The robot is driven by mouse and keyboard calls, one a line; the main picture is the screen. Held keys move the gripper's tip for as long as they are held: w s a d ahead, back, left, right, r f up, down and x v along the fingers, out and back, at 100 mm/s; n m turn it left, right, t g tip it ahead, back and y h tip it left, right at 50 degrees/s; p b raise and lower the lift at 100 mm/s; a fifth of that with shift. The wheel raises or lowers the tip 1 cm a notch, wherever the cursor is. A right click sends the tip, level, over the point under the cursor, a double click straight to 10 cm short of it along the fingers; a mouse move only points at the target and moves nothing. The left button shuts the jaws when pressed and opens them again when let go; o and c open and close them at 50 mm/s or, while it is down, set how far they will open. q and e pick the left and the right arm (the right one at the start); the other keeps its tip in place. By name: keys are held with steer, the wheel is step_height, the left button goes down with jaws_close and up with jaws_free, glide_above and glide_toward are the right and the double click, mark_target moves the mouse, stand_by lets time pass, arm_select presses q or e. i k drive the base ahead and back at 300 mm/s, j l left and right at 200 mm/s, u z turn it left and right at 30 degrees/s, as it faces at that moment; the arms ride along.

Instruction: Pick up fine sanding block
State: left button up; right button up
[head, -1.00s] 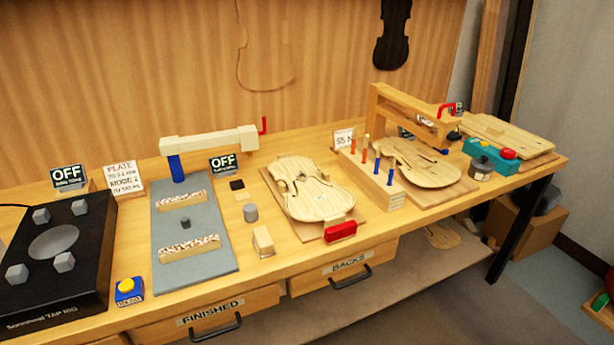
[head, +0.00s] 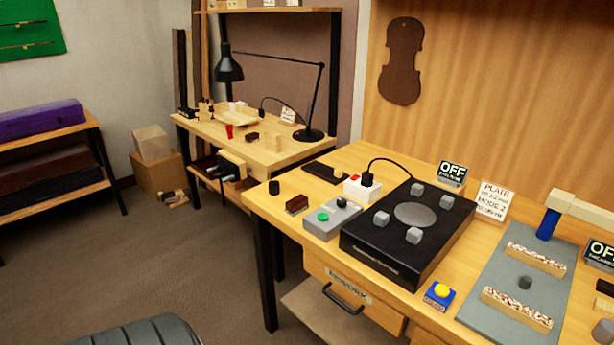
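No block in the head view is marked as the fine sanding block, so I cannot tell which it is. A small dark brown block (head: 297,204) lies at the left end of the near bench. A pale block (head: 604,331) is cut off by the right edge of the picture, with small dark and tan pieces (head: 605,301) above it. Another small brown block (head: 252,137) lies on the far bench. Neither of my grippers is in view.
A lamp (head: 229,68) stands over the far bench. Open floor (head: 140,255) lies at left.

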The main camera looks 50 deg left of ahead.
mark_target(297, 205)
steer(key=u, duration=1.65)
steer(key=i, duration=0.1)
steer(key=j+u, duration=0.05)
